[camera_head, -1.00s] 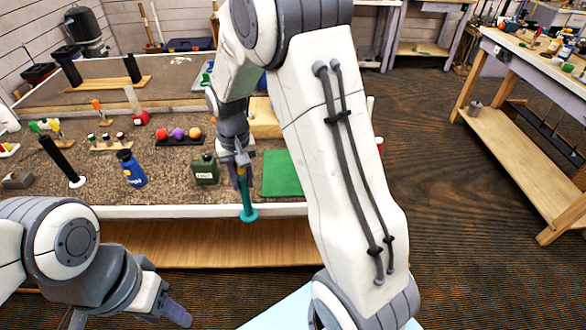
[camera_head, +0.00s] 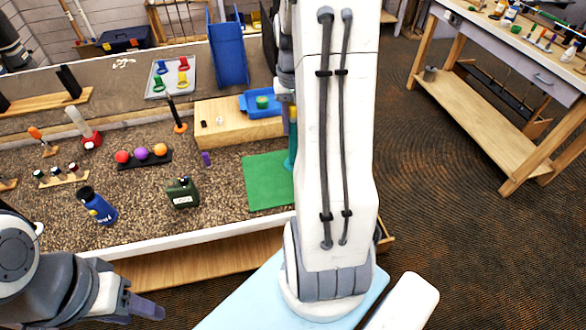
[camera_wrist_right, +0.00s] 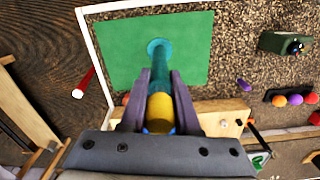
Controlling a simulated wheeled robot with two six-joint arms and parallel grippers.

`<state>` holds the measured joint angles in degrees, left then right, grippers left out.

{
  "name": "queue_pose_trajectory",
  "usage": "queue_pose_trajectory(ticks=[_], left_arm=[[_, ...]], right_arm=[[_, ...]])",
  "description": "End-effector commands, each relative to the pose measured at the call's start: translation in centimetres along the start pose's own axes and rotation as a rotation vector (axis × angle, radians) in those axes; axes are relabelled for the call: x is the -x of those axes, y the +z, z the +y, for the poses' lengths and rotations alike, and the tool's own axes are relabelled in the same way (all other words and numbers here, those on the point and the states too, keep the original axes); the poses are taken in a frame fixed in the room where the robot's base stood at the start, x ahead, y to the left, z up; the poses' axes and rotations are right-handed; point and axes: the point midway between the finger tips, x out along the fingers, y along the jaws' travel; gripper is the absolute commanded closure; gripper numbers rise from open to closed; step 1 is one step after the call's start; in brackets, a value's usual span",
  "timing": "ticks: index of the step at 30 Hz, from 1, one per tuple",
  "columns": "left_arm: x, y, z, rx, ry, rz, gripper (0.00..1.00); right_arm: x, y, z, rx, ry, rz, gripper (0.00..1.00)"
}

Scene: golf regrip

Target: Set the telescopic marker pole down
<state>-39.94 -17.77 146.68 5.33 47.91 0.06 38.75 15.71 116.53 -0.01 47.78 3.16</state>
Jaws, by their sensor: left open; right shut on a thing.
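The telescopic marker pole (camera_wrist_right: 159,70) is teal with a yellow section and a round teal foot. My right gripper (camera_wrist_right: 160,82) is shut on it in the right wrist view. The foot appears over the green mat (camera_wrist_right: 190,62); I cannot tell whether it touches. In the head view, the pole (camera_head: 292,145) stands about upright at the right side of the green mat (camera_head: 262,182), partly hidden by my right arm, which also hides most of the right gripper. My left gripper (camera_head: 145,308) is open and empty at the lower left, in front of the table.
A red rod (camera_wrist_right: 84,83) shows beside the table edge. The mat's visible surface is otherwise clear.

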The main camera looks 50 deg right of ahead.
Motion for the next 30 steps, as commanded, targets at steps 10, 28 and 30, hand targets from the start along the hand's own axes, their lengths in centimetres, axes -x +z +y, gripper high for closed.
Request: queue_pose_trajectory(ticks=[10,28,30], left_arm=[[1.4,-0.1,0.1,0.001,0.000,0.000,0.50],[4.5,-0.2,0.3,0.002,0.000,0.000,0.50],[5.0,-0.3,0.4,0.001,0.000,0.000,0.50]], right_arm=[[0.4,-0.1,2.7,-0.076,0.000,-0.004,1.00],[-5.7,-3.5,-6.5,-0.080,0.000,-0.001,1.00],[-6.6,-3.4,-6.5,-0.081,0.001,-0.004,1.00]])
